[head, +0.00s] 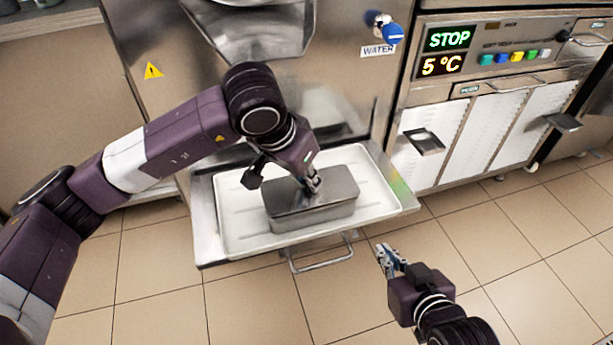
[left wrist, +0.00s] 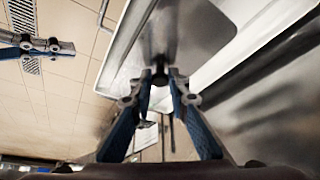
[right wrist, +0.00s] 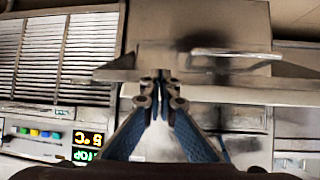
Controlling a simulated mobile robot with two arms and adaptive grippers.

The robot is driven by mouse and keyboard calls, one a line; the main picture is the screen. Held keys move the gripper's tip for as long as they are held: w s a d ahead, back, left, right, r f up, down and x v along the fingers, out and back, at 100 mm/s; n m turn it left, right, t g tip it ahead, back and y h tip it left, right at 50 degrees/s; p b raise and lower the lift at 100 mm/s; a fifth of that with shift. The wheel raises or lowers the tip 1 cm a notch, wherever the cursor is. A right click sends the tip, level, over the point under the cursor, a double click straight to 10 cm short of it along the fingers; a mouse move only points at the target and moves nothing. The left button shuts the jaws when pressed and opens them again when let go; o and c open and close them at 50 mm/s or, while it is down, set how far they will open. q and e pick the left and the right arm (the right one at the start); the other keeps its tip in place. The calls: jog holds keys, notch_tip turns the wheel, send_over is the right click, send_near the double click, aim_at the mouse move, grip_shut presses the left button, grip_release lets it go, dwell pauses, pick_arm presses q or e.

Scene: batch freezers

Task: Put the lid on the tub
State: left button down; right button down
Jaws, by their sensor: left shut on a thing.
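The steel tub (head: 325,216) stands on the white tray (head: 235,235) under the machine's chute. The flat grey lid (head: 340,182) lies over the tub's top, roughly lined up with its rim; whether it is fully seated I cannot tell. My left gripper (head: 312,184) comes from above and is shut on the lid's small dark knob, which shows between the fingertips in the left wrist view (left wrist: 159,72). My right gripper (head: 386,258) is shut and empty, in front of the tray and to its right. Its fingertips are together in the right wrist view (right wrist: 161,84).
The tray sits on a steel shelf (head: 205,225) with a bar handle (head: 322,262) in front. A machine with a lit STOP panel (head: 449,38) and white louvred doors (head: 495,130) stands to the right. A blue water knob (head: 393,34) is above. The tiled floor (head: 500,240) in front is clear.

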jog(key=shift+w+r, duration=0.2)
jog(key=shift+r, duration=0.05)
dwell(0.4)
jog(key=shift+w+a+r+t, duration=0.15)
jog(key=shift+r+t, duration=0.05)
jog(key=shift+t, duration=0.1)
jog(key=shift+r, duration=0.1)
jog(key=shift+w+a+r, duration=0.15)
jog(key=shift+w+r, duration=0.05)
jog(key=shift+w+r, duration=0.1)
jog(key=shift+w+r+t, duration=0.15)
jog(key=shift+r+t, duration=0.1)
jog(key=shift+t, duration=0.15)
jog(key=shift+w+a+r+y+b, duration=0.15)
jog(key=shift+w+r+y+b, duration=0.15)
jog(key=shift+r+b, duration=0.1)
jog(key=shift+w+r+t, duration=0.1)
jog(key=shift+r+t, duration=0.1)
jog(key=shift+t, duration=0.1)
